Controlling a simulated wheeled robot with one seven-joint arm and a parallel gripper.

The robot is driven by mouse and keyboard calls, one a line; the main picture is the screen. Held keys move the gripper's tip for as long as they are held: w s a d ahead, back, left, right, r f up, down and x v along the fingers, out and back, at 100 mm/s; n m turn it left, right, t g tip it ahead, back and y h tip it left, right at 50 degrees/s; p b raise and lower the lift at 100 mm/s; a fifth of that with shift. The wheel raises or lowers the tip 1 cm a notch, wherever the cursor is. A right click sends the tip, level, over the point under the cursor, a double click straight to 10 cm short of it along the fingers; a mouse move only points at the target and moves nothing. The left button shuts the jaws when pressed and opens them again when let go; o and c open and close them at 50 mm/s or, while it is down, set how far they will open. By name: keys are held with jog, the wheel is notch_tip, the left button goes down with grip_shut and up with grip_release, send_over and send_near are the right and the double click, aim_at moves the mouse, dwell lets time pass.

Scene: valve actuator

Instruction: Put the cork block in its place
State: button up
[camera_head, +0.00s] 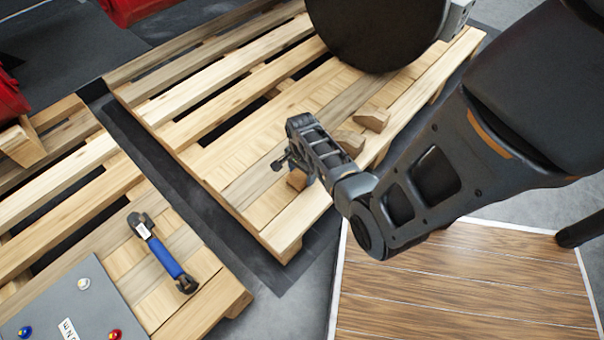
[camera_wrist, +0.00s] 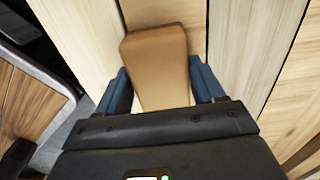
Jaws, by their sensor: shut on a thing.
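The brown cork block (camera_wrist: 156,55) is between the two blue fingers of my gripper (camera_wrist: 164,88) in the wrist view. The fingers press on its left and right sides, and its near part is hidden by the gripper body. In the head view the block (camera_head: 297,180) shows below my gripper (camera_head: 288,163), at the near right part of the wooden pallet (camera_head: 262,222). It is on or just above the slats; I cannot tell which. Two similar wooden-looking blocks lie beyond my gripper, one nearer (camera_head: 350,142) and one farther (camera_head: 371,118).
A large dark round part (camera_head: 375,35) stands on the pallet at the back. A blue-handled tool (camera_head: 162,250) and a grey panel with coloured buttons (camera_head: 70,305) lie on the left pallet. A dark gap separates the pallets. A wood-plank floor panel (camera_head: 465,285) is at lower right.

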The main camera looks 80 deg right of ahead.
jog(key=o, duration=0.9)
jog(key=shift+o, duration=0.2)
